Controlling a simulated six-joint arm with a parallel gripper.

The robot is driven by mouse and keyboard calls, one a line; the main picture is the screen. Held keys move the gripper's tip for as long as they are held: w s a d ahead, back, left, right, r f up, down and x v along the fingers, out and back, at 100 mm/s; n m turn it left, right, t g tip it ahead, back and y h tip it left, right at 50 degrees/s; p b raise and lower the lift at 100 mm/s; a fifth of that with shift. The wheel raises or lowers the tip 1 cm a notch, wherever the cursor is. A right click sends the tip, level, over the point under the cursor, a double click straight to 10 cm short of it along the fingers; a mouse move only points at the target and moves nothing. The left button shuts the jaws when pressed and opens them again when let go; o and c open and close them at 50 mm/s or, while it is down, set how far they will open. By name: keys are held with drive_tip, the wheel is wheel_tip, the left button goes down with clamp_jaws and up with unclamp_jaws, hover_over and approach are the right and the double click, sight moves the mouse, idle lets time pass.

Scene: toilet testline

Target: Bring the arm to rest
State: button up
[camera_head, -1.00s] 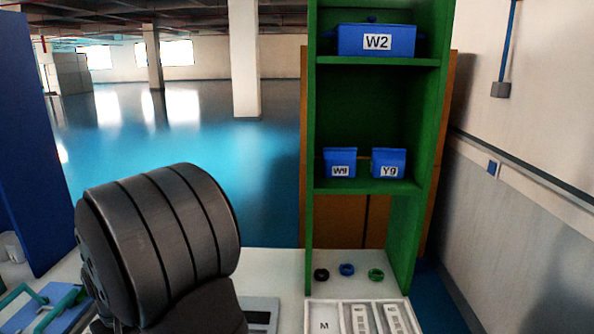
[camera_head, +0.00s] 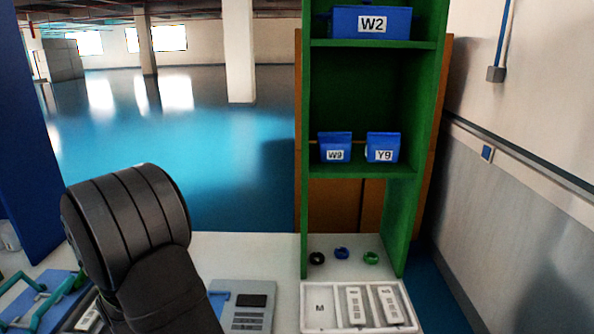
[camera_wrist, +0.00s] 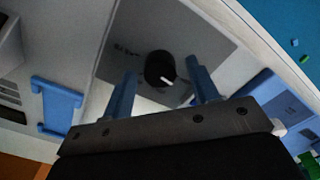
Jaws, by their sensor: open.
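My arm's dark ribbed joint fills the lower left of the head view. My gripper is out of sight in that view. In the wrist view my gripper (camera_wrist: 165,92) shows two blue fingers spread apart, with nothing held between them. Beyond the fingers is a grey panel (camera_wrist: 205,45) with a black round knob (camera_wrist: 160,69). The knob appears between the fingers, but I cannot tell how far away it is.
A green shelf (camera_head: 427,120) holds blue bins marked W2 (camera_head: 345,24), W9 (camera_head: 335,142) and Y9 (camera_head: 371,142). Below are small rings (camera_head: 342,253) and a white tray (camera_head: 340,323). A blue panel (camera_head: 25,150) stands at left. A blue handle (camera_wrist: 60,105) shows in the wrist view.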

drive_tip(key=shift+r, duration=0.15)
wheel_tip(320, 180, up, 17)
wheel_tip(320, 180, down, 18)
drive_tip(key=shift+r, duration=0.25)
drive_tip(key=shift+r+m, duration=0.1)
drive_tip(key=shift+m, duration=0.3)
drive_tip(key=m, duration=0.4)
drive_tip(key=shift+m, duration=0.3)
drive_tip(key=m, duration=0.5)
drive_tip(key=shift+m, duration=0.3)
drive_tip(key=shift+r, duration=2.3)
